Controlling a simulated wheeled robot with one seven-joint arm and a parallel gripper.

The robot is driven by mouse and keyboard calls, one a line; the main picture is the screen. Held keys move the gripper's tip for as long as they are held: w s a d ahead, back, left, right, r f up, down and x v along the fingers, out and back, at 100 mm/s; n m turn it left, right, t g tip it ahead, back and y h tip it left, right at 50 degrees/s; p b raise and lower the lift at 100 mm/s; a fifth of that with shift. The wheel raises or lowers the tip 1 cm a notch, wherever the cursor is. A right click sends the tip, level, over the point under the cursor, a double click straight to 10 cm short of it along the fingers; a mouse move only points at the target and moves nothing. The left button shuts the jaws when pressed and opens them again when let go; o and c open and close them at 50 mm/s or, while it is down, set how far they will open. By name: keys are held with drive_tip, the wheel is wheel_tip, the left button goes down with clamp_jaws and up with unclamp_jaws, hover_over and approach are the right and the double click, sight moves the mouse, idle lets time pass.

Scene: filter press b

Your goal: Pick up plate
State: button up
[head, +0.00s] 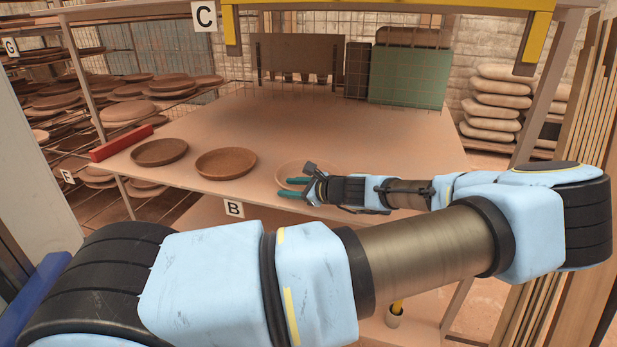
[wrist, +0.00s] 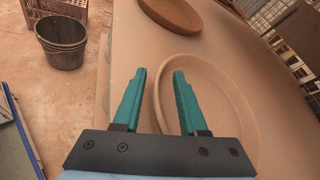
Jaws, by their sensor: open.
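A pale clay plate (wrist: 243,103) lies on the table near its front edge, and part of it shows in the head view (head: 291,174) behind my gripper. Two browner plates lie to its left in the head view, one in the middle (head: 226,162) and one further left (head: 160,152). The middle one also shows in the wrist view (wrist: 172,14). My gripper (head: 289,188) is open, with teal fingers. In the wrist view the fingers (wrist: 158,98) are spread over the pale plate's near rim. I cannot tell whether they touch it.
The table (head: 330,125) is clear behind the plates. A red bar (head: 121,143) lies at its left edge. Racks with several plates (head: 128,112) stand left. A green panel (head: 408,78) stands at the back. A bucket (wrist: 62,42) and a crate (wrist: 55,8) are on the floor.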

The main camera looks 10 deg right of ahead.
clamp_jaws()
idle(1.4)
